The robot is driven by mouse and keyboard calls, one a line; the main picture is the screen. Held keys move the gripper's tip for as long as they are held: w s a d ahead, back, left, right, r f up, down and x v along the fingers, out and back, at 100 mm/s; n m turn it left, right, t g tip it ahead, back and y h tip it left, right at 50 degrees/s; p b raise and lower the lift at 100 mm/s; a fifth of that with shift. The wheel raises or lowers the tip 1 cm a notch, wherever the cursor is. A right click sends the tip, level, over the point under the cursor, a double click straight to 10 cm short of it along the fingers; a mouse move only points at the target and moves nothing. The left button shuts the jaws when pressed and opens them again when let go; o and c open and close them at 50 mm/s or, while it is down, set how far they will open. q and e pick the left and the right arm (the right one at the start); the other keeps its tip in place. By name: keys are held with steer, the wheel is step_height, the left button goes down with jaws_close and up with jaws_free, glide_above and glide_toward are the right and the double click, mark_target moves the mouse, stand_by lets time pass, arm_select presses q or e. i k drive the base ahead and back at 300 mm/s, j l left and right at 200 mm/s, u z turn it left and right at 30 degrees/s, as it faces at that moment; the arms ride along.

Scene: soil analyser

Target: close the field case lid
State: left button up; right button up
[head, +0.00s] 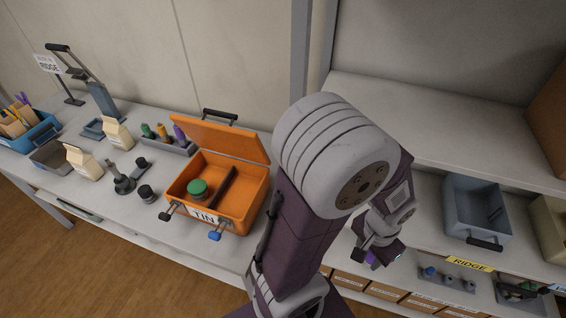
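The orange field case (258,196) stands on the bench left of centre, labelled TIN on its front. Its lid (220,138) is open, raised and tilted at the back edge, with a dark handle (220,115) at its top. Inside are a green-topped round tin (197,188) and a dark bar. A grey-ended latch (167,214) and a blue-ended latch (215,236) stick out at the front. My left gripper (375,254) is right of the case, well apart from it and low beside the shelving. Its finger opening is unclear at this angle. My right gripper is not in view.
My large arm link blocks the view just right of the case. Paper cartons (84,162), a vial rack (170,147) and dark fittings (124,183) stand left of the case. A grey bin (477,211) and cardboard boxes (387,290) fill the right shelves.

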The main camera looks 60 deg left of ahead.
mark_target(239, 143)
steer(key=u, duration=2.85)
